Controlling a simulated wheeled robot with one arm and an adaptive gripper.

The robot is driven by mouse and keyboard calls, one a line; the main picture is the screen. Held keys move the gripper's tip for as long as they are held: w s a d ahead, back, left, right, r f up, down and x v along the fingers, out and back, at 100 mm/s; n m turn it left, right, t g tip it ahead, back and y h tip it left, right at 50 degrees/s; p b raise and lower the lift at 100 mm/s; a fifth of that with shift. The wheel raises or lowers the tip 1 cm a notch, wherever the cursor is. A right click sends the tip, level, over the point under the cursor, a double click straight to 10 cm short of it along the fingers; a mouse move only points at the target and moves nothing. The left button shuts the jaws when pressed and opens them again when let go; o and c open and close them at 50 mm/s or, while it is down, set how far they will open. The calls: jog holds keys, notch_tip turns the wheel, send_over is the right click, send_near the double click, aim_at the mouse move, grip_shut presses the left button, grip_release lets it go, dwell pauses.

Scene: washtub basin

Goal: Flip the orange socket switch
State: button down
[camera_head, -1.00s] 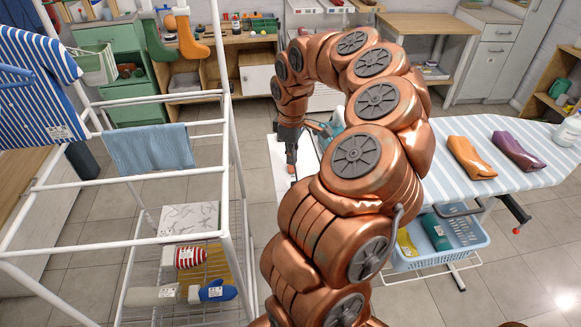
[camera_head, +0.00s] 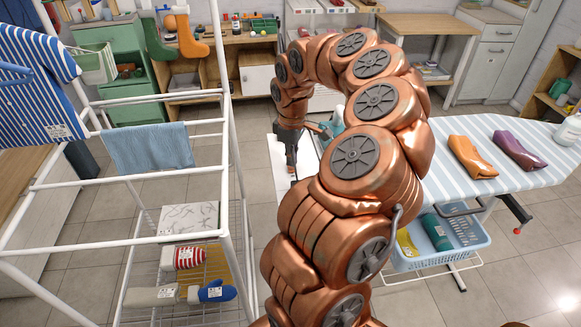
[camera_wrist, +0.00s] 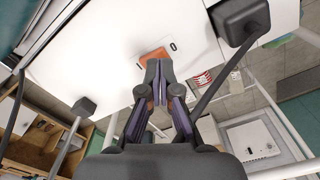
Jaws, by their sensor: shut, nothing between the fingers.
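The orange socket switch (camera_wrist: 154,55) shows in the wrist view on a white panel (camera_wrist: 105,50), with a dark mark beside it on the right. My gripper (camera_wrist: 158,66) is shut and empty, its fingertips over the near edge of the switch and hiding part of it. Whether the tips touch it I cannot tell. In the head view my gripper (camera_head: 291,168) points down at the white panel (camera_head: 277,180), beyond my copper arm. The switch is hidden or too small to make out there.
A white drying rack (camera_head: 238,180) with a blue towel (camera_head: 150,150) stands to the left. A striped ironing board (camera_head: 500,185) is to the right, with a blue basket (camera_head: 440,245) below. In the wrist view, dark blocks with cables (camera_wrist: 240,18) sit either side of the gripper.

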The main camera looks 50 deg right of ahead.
aim_at(291, 168)
jog(key=shift+f+b, duration=0.7)
jog(key=shift+f, duration=0.25)
dwell(0.6)
jog(key=shift+r, duration=0.15)
jog(key=shift+r+p, duration=1.15)
jog(key=shift+r, duration=2.2)
jog(key=shift+a, duration=0.1)
